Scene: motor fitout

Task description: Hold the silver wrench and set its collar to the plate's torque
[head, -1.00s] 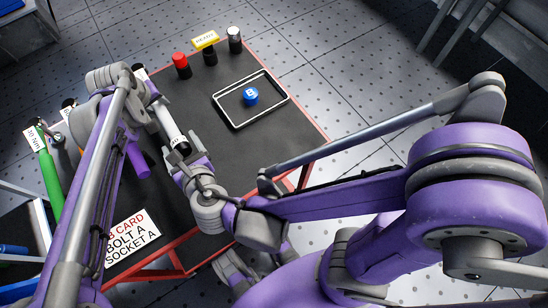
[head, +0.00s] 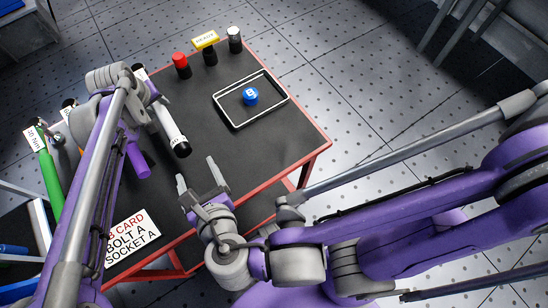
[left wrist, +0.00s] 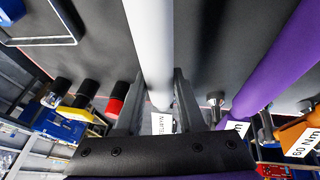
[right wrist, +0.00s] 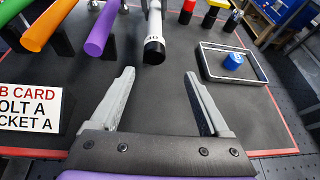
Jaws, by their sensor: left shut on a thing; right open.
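The silver wrench (head: 166,120) is held above the black table (head: 235,150), its dark collar end (head: 181,149) pointing to the table's front. My left gripper (left wrist: 157,92) is shut on its pale shaft (left wrist: 152,45); in the head view my left arm partly hides the grip. A yellow plate (head: 205,40) at the back has unreadable lettering.
A card reading BOLT A, SOCKET A (head: 130,238) is at front left. A tray (head: 222,112) holds a blue piece (head: 250,96). Red (head: 181,62) and dark-bodied cylinders stand behind.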

